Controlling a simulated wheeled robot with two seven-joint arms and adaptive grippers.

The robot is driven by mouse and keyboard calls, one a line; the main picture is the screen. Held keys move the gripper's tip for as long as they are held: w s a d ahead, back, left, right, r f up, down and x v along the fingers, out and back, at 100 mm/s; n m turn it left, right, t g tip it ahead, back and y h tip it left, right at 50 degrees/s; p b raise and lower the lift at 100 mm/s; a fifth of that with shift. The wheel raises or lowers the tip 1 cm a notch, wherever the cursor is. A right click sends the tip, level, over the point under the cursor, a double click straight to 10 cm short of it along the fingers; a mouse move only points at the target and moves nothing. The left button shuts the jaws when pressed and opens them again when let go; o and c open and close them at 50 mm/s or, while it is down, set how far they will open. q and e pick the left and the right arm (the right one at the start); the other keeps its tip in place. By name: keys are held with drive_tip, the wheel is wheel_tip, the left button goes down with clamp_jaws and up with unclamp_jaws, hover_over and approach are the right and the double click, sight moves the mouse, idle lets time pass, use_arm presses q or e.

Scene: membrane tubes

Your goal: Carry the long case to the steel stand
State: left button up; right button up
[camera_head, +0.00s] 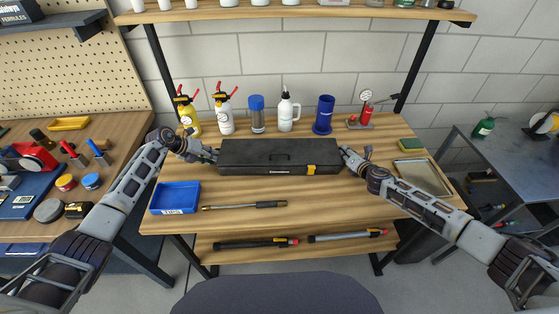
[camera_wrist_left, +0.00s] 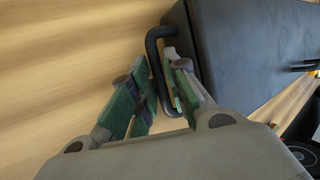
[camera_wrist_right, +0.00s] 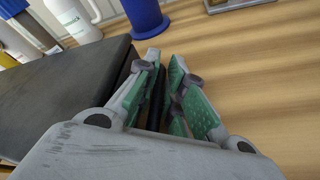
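The steel stand (camera_head: 500,158) is the grey table at the right.
Bottles (camera_head: 224,112), a blue cup (camera_head: 324,114) and a red gauge tool (camera_head: 367,110) stand behind the case. A blue bin (camera_head: 175,198) and a dark rod (camera_head: 244,205) lie in front. A tray (camera_head: 424,176) is at bench right. A green bottle (camera_head: 484,126) stands on the stand; its front top looks clear.

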use_arm(q)
clamp_jaws()
use_arm(e)
clamp_jaws()
use_arm(q)
drive_tip(key=shift+r, duration=0.1)
